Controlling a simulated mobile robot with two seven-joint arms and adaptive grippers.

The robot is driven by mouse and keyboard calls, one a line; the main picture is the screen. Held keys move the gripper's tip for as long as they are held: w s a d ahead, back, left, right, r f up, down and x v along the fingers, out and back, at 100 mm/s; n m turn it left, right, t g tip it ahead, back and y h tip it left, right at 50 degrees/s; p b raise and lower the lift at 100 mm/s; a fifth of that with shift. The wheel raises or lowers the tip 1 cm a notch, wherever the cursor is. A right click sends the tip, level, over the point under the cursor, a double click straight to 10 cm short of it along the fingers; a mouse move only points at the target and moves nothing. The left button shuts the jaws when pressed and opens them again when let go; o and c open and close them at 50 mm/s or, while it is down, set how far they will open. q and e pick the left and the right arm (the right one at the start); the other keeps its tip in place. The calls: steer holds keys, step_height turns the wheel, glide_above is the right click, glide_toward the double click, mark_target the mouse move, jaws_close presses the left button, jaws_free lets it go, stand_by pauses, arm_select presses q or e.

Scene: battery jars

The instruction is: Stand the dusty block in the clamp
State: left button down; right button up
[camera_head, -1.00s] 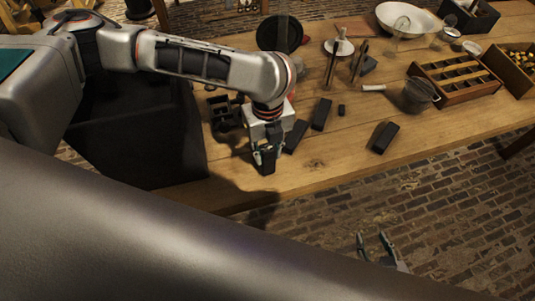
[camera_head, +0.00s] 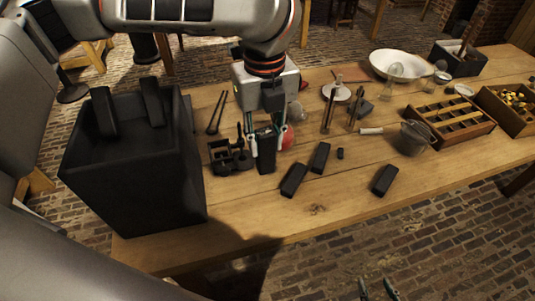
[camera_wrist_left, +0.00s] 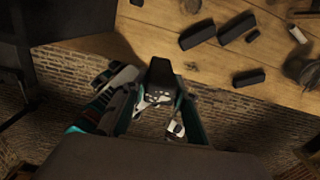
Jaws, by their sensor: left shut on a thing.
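My left gripper (camera_head: 265,140) is shut on a dark upright block (camera_head: 266,158), held over the wooden table. The same block (camera_wrist_left: 160,72) shows between the fingers in the left wrist view. A black fixture that looks like the clamp (camera_head: 226,158) stands on the table just left of the held block. Whether the two touch cannot be told. Dust on the held block cannot be made out clearly. My right gripper (camera_head: 377,290) is at the bottom edge of the head view, its fingertips apart, over the brick floor; nothing shows between them.
Several loose dark blocks lie to the right, including one block (camera_head: 385,180). A red ball-like thing (camera_head: 288,137) is behind my gripper.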

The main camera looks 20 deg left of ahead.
arm_select(q)
steer(key=w+a+f, duration=0.3)
steer(key=w+a, duration=0.2)
steer(key=a, duration=0.4)
steer(key=w+a+f, duration=0.4)
steer(key=w+a, duration=0.2)
steer(key=a, duration=0.3)
steer(key=shift+a+f+m, duration=0.2)
steer(key=shift+a+m, duration=0.1)
steer(key=shift+m, duration=0.1)
step_height(320, 180, down, 10)
steer(key=shift+r, duration=0.2)
stand_by(5.1)
